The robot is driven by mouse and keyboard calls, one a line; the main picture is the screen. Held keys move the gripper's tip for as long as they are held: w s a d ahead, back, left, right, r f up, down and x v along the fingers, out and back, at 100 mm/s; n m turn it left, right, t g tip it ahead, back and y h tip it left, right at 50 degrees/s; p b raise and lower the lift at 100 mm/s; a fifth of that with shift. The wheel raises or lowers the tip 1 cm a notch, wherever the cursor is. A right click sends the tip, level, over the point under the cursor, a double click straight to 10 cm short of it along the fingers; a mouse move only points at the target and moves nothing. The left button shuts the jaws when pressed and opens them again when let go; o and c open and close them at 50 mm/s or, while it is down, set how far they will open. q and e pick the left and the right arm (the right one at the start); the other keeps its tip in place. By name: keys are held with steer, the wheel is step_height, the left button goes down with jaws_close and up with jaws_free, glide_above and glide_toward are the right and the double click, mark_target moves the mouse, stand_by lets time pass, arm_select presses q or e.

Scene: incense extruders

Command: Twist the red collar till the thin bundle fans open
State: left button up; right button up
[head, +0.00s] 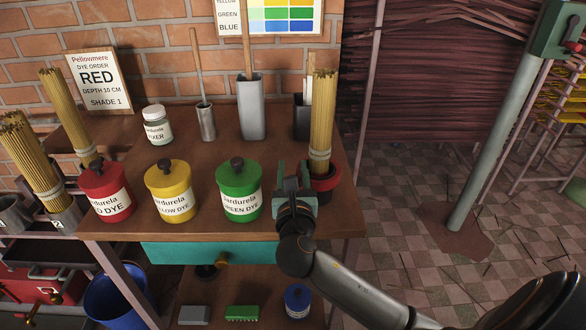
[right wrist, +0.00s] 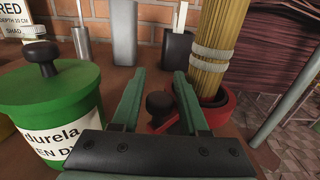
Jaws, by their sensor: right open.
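The red collar (head: 327,178) sits at the right end of the table, around the foot of a tan stick bundle (head: 322,110) that stands upright, bound by a pale band. In the right wrist view the collar (right wrist: 225,112) has a black knob (right wrist: 160,103) on its left side. My right gripper (head: 293,168) is open just left of the collar. In the right wrist view its fingers (right wrist: 158,75) stand on either side of the knob, with gaps showing. The gripper hides part of the collar in the head view. My left gripper is not in view.
The green dye pot (head: 239,192) stands close left of my right gripper, with yellow (head: 171,192) and red (head: 106,193) pots beyond. A grey vase (head: 251,108) and dark holder (head: 302,130) stand behind. Two more bundles (head: 68,115) stand at left.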

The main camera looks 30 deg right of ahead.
steer(key=shift+c, duration=0.2)
jaws_close()
stand_by(1.1)
